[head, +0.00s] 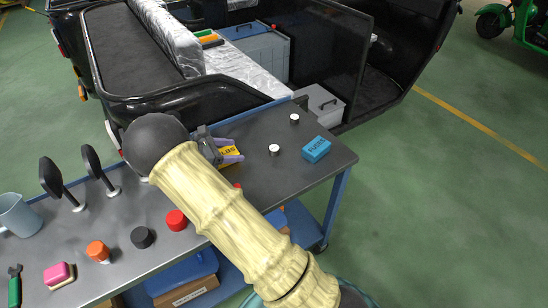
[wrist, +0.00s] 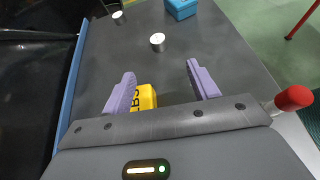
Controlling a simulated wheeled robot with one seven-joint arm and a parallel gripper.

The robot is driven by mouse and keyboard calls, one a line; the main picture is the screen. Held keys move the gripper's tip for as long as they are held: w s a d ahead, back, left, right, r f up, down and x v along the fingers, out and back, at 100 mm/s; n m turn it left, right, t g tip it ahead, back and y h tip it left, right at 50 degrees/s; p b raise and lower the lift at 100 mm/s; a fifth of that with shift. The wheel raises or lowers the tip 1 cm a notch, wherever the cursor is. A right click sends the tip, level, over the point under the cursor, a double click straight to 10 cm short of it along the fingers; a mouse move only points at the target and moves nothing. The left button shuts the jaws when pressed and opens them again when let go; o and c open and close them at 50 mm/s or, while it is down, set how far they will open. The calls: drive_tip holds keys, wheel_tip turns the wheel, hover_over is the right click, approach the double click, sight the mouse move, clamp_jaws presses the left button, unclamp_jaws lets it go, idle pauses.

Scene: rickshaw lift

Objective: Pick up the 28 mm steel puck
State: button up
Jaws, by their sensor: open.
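Two small steel pucks with pale tops stand upright on the dark grey bench top. The nearer puck (head: 274,149) also shows in the wrist view (wrist: 157,43), ahead of my fingers and roughly centred between them. The farther puck (head: 294,118) is toward the bench's far edge and shows in the wrist view (wrist: 118,17) at upper left. I cannot tell which is 28 mm. My gripper (wrist: 160,70) is open and empty, its purple fingers short of both pucks; in the head view my arm partly hides it.
A yellow box (wrist: 146,97) sits by my left finger. A blue box (head: 316,149) stands right of the nearer puck. A red-topped item (wrist: 293,98) is at right. Several knobs, mirrors and a mug (head: 17,214) occupy the bench's left part.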

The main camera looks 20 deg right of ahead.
drive_tip(key=shift+w+a+f+n+t, duration=0.1)
drive_tip(key=shift+w+a+n+t, duration=0.25)
drive_tip(key=shift+w, duration=0.2)
drive_tip(key=shift+s+d, duration=0.1)
drive_tip(key=shift+s, duration=0.15)
approach(273, 148)
drive_tip(key=x, duration=0.5)
drive_tip(key=shift+w+d, duration=0.15)
drive_tip(key=shift+w, duration=0.1)
drive_tip(key=shift+s+p+x, duration=0.15)
drive_tip(key=shift+x, duration=1.15)
drive_tip(key=shift+s+p+x, duration=0.1)
drive_tip(key=shift+p+x, duration=0.05)
drive_tip(key=shift+x, duration=1.1)
drive_tip(key=shift+f, duration=0.15)
